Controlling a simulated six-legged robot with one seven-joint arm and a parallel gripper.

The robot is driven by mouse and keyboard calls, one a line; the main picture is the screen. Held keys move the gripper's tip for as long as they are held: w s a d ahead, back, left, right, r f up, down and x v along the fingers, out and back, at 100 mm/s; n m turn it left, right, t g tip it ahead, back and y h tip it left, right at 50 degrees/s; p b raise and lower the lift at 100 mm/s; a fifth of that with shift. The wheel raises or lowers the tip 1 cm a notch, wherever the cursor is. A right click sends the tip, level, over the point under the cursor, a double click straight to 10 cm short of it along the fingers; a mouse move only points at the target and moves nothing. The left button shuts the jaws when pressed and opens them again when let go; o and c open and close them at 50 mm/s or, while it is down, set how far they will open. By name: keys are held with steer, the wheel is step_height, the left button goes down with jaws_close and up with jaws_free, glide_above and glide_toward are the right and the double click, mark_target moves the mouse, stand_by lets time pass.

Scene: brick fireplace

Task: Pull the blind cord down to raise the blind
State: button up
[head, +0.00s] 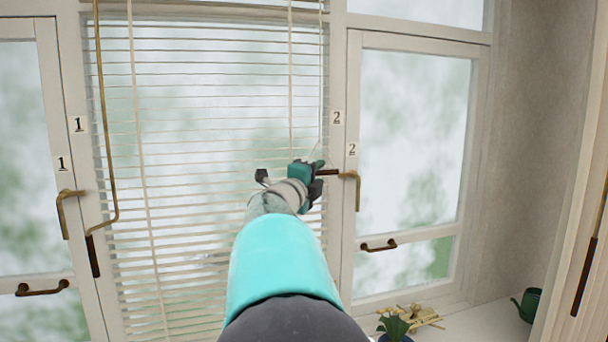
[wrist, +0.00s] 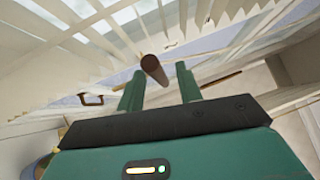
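The white slatted blind (head: 200,120) hangs lowered over the middle window. A thin pale cord (head: 321,90) runs down its right edge toward my gripper (head: 314,176). In the wrist view, a dark brown cylinder (wrist: 153,68), which looks like the cord's pull, lies between and just beyond the fingertips of my gripper (wrist: 158,80). The fingers are open, with space visible beside the cylinder, and do not appear closed on it.
A brass window handle (head: 356,190) is close to the right of my gripper. A brass crank rod (head: 105,120) hangs at the blind's left. A plant (head: 394,327) and green watering can (head: 528,304) stand on the sill at lower right.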

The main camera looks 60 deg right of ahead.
steer(key=shift+d+r, duration=0.1)
steer(key=shift+d, duration=0.6)
jaws_close()
step_height(320, 180, down, 38)
steer(key=shift+f, duration=0.25)
